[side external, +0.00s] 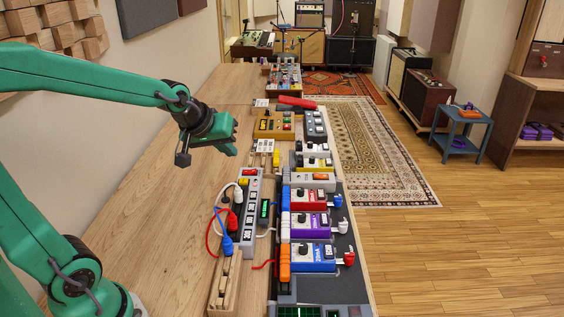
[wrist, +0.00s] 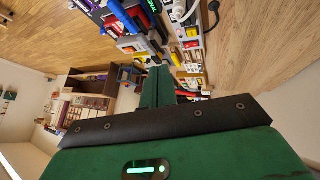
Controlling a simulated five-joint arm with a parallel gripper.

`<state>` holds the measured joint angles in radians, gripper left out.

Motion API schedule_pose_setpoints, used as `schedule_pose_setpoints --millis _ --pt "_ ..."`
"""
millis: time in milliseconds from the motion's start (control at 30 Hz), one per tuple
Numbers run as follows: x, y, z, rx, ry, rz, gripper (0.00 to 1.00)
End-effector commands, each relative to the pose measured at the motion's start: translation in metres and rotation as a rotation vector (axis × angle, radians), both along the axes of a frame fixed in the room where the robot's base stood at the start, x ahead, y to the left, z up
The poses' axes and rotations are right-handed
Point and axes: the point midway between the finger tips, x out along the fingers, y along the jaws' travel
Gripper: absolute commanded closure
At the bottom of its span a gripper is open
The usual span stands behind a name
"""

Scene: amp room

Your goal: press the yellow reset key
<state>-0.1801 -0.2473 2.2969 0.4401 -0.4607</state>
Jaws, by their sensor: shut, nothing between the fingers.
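A small yellow piece (side external: 276,158) stands upright on the bench, beside white tags. A yellow-orange key (side external: 243,182) sits near the far end of the grey power strip (side external: 249,212); I cannot tell which of the two is the reset key. A yellow part also shows in the wrist view (wrist: 193,83), close to my fingers. My green gripper (side external: 229,150) is shut and empty. It hangs above the wood bench, to the left of both yellow parts in the side view and apart from them. In the wrist view my fingers (wrist: 160,76) are together.
A row of pedals, including a blue one (side external: 312,257) and a purple one (side external: 309,225), lines the right side. Red, white and blue plugs and cables (side external: 228,222) rise from the strip. The wood bench (side external: 170,220) at left is mostly clear.

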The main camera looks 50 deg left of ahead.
Motion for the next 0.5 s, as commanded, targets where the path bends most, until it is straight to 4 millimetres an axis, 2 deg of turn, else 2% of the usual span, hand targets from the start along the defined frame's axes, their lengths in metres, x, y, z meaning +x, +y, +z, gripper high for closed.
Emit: schedule_pose_setpoints --millis 200,500 --pt "0.035 0.027 -0.016 -0.062 -0.05 0.138 1.0" --pt "0.076 0.066 -0.043 -0.15 -0.13 0.32 1.0"
